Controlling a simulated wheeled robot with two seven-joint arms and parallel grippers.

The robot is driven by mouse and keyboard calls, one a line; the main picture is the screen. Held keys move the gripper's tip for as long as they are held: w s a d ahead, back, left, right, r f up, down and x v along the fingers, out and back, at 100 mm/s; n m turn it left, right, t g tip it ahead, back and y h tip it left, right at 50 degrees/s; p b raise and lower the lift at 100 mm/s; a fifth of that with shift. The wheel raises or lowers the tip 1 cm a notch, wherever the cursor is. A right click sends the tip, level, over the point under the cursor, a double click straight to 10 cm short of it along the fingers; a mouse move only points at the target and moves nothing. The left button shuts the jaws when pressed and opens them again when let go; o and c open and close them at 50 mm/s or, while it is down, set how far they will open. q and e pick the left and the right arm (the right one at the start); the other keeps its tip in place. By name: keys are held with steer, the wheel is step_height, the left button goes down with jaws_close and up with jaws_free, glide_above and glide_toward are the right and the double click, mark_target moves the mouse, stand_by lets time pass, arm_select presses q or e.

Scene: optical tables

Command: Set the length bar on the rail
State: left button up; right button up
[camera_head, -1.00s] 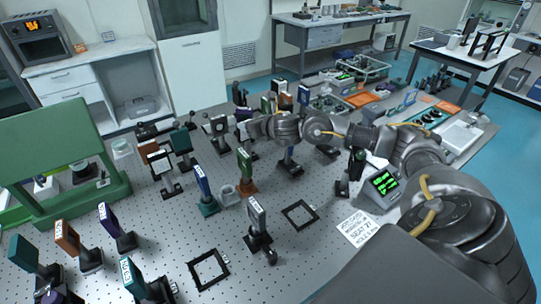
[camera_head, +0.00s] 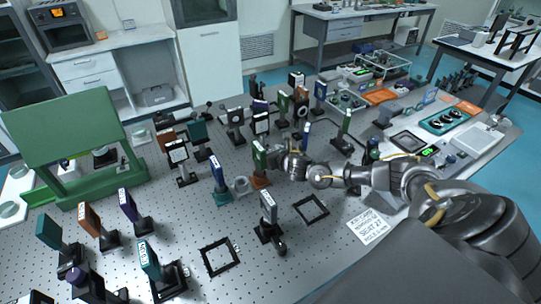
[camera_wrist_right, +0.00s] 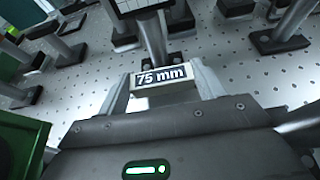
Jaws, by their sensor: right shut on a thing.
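A small bar with a "75 mm" label (camera_wrist_right: 161,77) sits between the two fingers of my right gripper (camera_wrist_right: 166,88) in the right wrist view. The gripper is shut on it. In the head view my right gripper (camera_head: 279,162) is over the middle of the perforated table (camera_head: 215,143), close to the right of a green plate on an orange base (camera_head: 259,160). The bar cannot be made out in the head view. I cannot pick out the rail with certainty. My left gripper is not in view.
Several upright plates on posts crowd the table around the gripper. A grey-white plate on a post (camera_head: 268,206) stands in front, beside two black square frames (camera_head: 311,197) (camera_head: 220,245). A green stand (camera_head: 70,124) is at the left. A printed card (camera_head: 372,227) lies at right.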

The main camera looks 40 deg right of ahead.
steer(key=shift+f, duration=1.05)
steer(key=o, duration=0.6)
steer(key=shift+f, duration=0.15)
steer(key=shift+o, duration=1)
